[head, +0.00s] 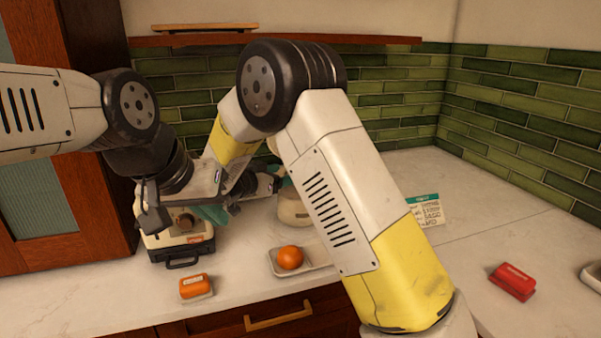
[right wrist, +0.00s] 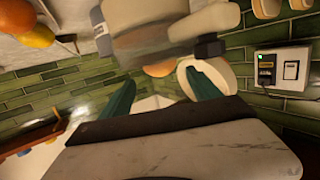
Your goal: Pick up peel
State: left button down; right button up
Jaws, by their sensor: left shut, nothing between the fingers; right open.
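I cannot make out a peel for certain in either view. In the right wrist view, an orange-tan piece (right wrist: 158,69) shows beyond my open right gripper (right wrist: 160,94), partly hidden by the grey and white body above it; I cannot tell whether it is the peel. The right gripper's teal fingers are apart with nothing seen held between them. In the head view, my right forearm hides much of that gripper, near a cream jar (head: 294,212). My left gripper (head: 214,213) is shut and empty, above and beside a cream-and-black appliance (head: 182,248).
An orange (head: 290,257) sits on a small white tray (head: 318,262). An orange-and-white block (head: 195,287) lies front left. A printed card (head: 427,210) stands behind my right arm. A red block (head: 513,282) lies at right. Counter between card and red block is clear.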

jog(key=x, duration=0.5)
jog(key=shift+w+f, duration=0.1)
jog(key=shift+w, duration=0.05)
jog(key=c, duration=1.3)
